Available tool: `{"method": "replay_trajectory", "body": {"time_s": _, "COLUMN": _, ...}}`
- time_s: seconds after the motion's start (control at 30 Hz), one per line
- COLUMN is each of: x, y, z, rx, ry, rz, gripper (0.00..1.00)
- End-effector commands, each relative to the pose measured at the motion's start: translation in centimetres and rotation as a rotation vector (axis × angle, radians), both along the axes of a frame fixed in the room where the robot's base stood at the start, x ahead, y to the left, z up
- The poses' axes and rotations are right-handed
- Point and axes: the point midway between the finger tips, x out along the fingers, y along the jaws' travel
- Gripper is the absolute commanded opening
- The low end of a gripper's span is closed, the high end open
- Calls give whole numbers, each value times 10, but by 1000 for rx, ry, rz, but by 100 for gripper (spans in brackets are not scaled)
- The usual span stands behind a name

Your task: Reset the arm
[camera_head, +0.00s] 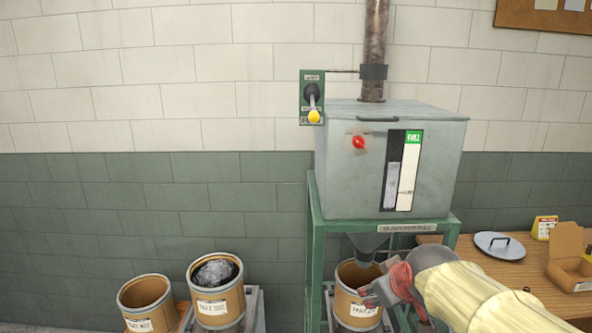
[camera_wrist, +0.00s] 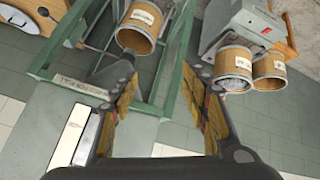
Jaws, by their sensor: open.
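My gripper (camera_head: 384,292) is at the lower right in the head view, in front of the labelled drum under the machine. In the wrist view my gripper (camera_wrist: 160,110) has its two fingers spread wide with nothing between them. My arm, in a pale yellow sleeve, reaches in from the lower right corner of the head view. The grey machine box (camera_head: 340,190) stands on a green frame (camera_head: 316,240) behind the gripper. The drum (camera_head: 352,308) under its spout is partly hidden by the gripper and also shows in the wrist view (camera_wrist: 138,38).
Two more drums stand at the left, one empty (camera_head: 146,303) and one holding grey material (camera_head: 217,305). A green lever panel (camera_head: 312,97) is on the wall. A wooden bench (camera_head: 490,272) at the right carries a round lid (camera_head: 499,245) and a cardboard box (camera_head: 569,262).

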Motion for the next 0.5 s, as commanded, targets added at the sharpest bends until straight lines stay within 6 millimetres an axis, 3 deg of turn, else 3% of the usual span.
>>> {"method": "replay_trajectory", "body": {"time_s": 0.03, "x": -33, "y": 0, "z": -16, "rx": 52, "ry": 62, "rz": -61, "gripper": 46}}
{"method": "replay_trajectory", "body": {"time_s": 0.3, "x": -203, "y": 1, "z": -80, "rx": 227, "ry": 321, "rz": -350, "gripper": 46}}
{"method": "replay_trajectory", "body": {"time_s": 0.4, "x": -233, "y": 1, "z": -87, "rx": 230, "ry": 315, "rz": -352, "gripper": 46}}
{"method": "replay_trajectory", "body": {"time_s": 0.5, "x": -242, "y": 1, "z": -83, "rx": 237, "ry": 273, "rz": -346, "gripper": 46}}
